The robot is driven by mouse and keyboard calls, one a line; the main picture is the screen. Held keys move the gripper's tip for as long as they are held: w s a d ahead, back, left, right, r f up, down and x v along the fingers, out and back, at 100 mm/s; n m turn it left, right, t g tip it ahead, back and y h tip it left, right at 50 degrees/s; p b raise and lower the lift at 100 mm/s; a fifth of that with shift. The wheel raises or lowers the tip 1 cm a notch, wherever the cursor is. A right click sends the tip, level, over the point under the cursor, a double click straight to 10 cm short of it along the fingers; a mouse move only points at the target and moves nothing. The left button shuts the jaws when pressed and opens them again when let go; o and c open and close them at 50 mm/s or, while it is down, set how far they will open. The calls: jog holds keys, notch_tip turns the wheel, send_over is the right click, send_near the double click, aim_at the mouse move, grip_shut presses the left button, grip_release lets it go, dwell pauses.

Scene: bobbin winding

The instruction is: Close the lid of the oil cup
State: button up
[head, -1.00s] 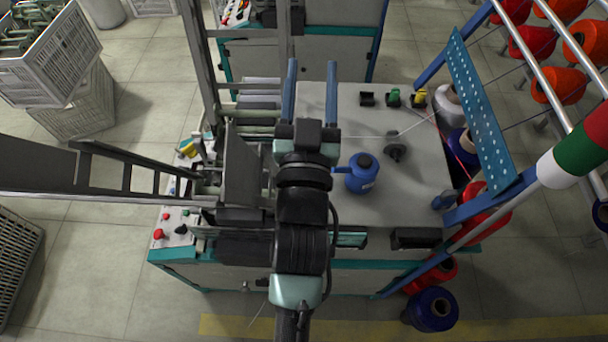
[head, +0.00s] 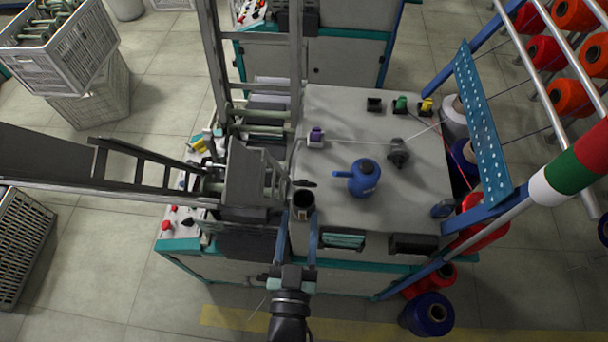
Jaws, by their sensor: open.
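A dark, cylindrical cup with an open top (head: 303,205) stands at the table's near edge; it looks like the oil cup. A small flat black piece (head: 305,183) shows just beyond its rim and may be its raised lid; the hinge is too small to make out. My gripper (head: 297,222) is open, its two blue fingers pointing away from me toward the cup, on the near side of it. Nothing shows between the fingers other than the cup's near side, and I cannot tell whether they touch it.
A blue oil can (head: 363,178) stands right of the cup, with a dark knob (head: 398,152) beyond. Machine plates (head: 250,175) rise close on the left. A blue perforated rail (head: 480,120) borders the right.

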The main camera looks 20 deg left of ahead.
aim_at(304, 183)
jog(key=w, duration=0.3)
jog(key=w+a+p, duration=0.1)
jog(key=w, duration=0.2)
jog(key=w+a+p, duration=0.1)
jog(key=w, duration=0.2)
jog(key=shift+w, duration=0.25)
grip_shut()
dwell(1.1)
